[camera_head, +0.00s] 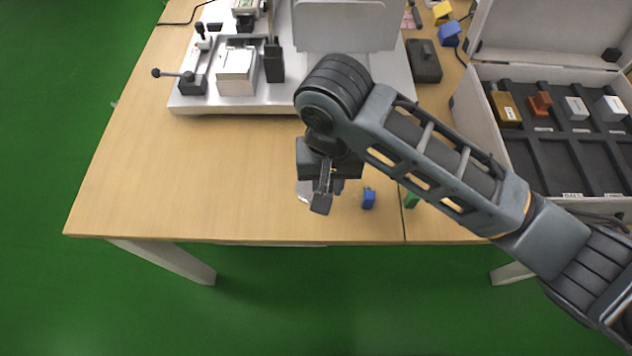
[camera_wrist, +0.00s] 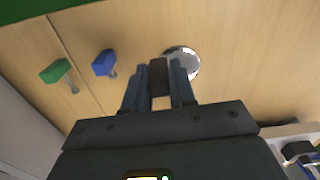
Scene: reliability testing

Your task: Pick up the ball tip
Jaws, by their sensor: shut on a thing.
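My gripper (camera_head: 324,186) is low over the front part of the table. In the wrist view my gripper (camera_wrist: 158,74) has its two fingers closed on a dark, block-shaped piece (camera_wrist: 158,82), seemingly the ball tip. Its far end is hidden, so I cannot see a ball. A shiny silver round disc (camera_wrist: 186,60) lies beyond the fingertips; it also shows partly behind my gripper in the head view (camera_head: 303,191). I cannot tell whether the held piece touches the disc.
A blue piece (camera_head: 369,198) and a green piece (camera_head: 411,200) are on the table right of my gripper. An open case (camera_head: 482,112) with several parts is at the right. A white fixture board (camera_head: 290,96) is behind. The table's left front is clear.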

